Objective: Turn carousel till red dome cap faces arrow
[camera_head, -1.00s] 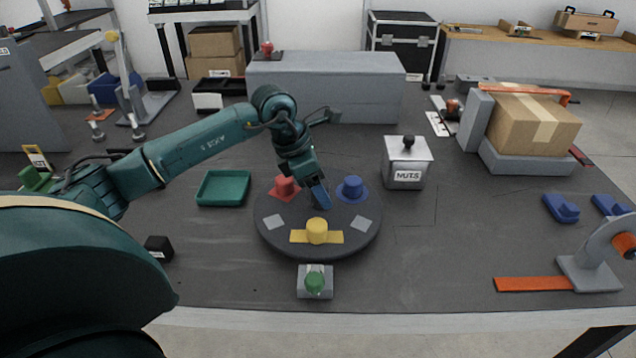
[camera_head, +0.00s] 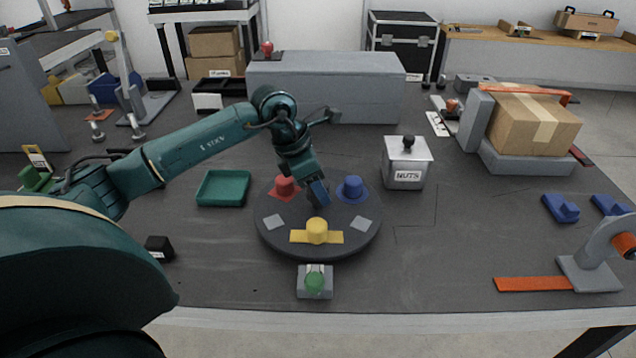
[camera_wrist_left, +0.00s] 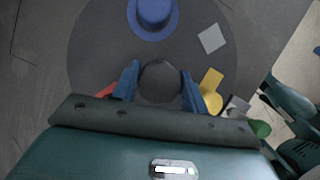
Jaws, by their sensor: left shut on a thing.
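The dark round carousel (camera_head: 345,212) lies flat on the table. A red cap (camera_head: 285,187) on a red base sits at its back left and a blue brimmed cap (camera_head: 351,187) at its back right. A yellow cap (camera_head: 317,229) on a yellow strip sits at its front, facing a grey block (camera_head: 304,289) with a green dome (camera_head: 314,280). I cannot make out an arrow clearly. My left gripper (camera_head: 318,196) reaches down over the carousel's centre. In the left wrist view its blue fingers are shut on a dark round knob (camera_wrist_left: 160,82). My right gripper is not in view.
Two grey squares lie on the carousel's sides. A black block (camera_head: 159,249) lies at front left, and an orange bar (camera_head: 533,284) at front right. A grey box stands behind.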

